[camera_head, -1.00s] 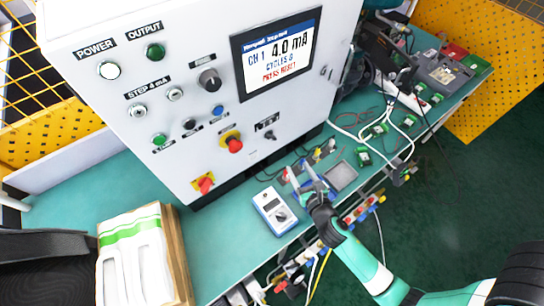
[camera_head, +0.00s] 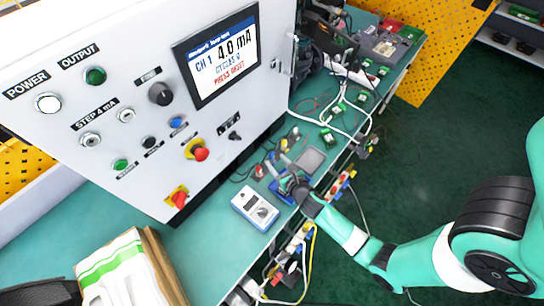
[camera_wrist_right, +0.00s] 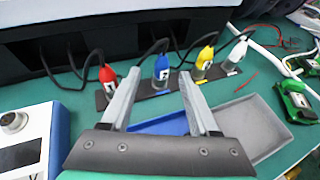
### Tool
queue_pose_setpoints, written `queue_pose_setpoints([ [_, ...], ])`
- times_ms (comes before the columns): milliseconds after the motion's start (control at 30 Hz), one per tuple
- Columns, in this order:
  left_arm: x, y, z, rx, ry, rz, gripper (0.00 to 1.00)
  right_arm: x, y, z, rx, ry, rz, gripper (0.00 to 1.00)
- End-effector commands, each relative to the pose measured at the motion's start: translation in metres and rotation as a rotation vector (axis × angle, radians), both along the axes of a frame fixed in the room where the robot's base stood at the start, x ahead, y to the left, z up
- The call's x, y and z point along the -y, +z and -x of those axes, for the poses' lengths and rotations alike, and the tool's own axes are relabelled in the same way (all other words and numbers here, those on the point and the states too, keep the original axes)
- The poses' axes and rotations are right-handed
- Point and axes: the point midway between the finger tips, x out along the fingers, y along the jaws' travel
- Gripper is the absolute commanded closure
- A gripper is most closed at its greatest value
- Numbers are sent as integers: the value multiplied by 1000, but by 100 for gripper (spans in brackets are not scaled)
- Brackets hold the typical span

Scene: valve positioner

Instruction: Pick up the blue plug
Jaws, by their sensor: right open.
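The blue plug (camera_wrist_right: 161,69) stands in a dark strip behind the trays, its black cable running back. In the right wrist view it shows between the fingertips of my right gripper (camera_wrist_right: 160,75), which is open and empty. The fingers seem to be in front of the plug, apart from it. A red plug (camera_wrist_right: 107,74) stands to its left; a yellow plug (camera_wrist_right: 203,62) and a white plug (camera_wrist_right: 235,57) stand to its right. In the head view my right gripper (camera_head: 283,168) hangs over the bench, partly covering the plug area.
A blue tray (camera_wrist_right: 165,127) and a grey tray (camera_wrist_right: 255,122) lie below the fingers. A white-and-blue meter (camera_head: 255,207) lies to the left. The control cabinet (camera_head: 140,110) rises behind the plugs. Green connector boards and loose cables (camera_head: 330,135) lie to the right.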

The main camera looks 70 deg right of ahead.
Motion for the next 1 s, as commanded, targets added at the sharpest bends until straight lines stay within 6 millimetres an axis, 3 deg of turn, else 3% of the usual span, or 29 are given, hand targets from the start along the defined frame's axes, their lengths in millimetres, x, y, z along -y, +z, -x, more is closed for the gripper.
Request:
queue_pose_setpoints([
  [300,0,-18,0,0,0,0,50,30,-18,-33,2,0,1,38],
  [533,0,-17,0,0,0,0,50,31,-17,-34,1,0,-1,38],
  [867,0,-17,0,0,0,0,50,31,-17,-34,0,0,0,96],
  [1000,0,-17,0,0,0,0,50,31,-17,-34,0,0,0,100],
])
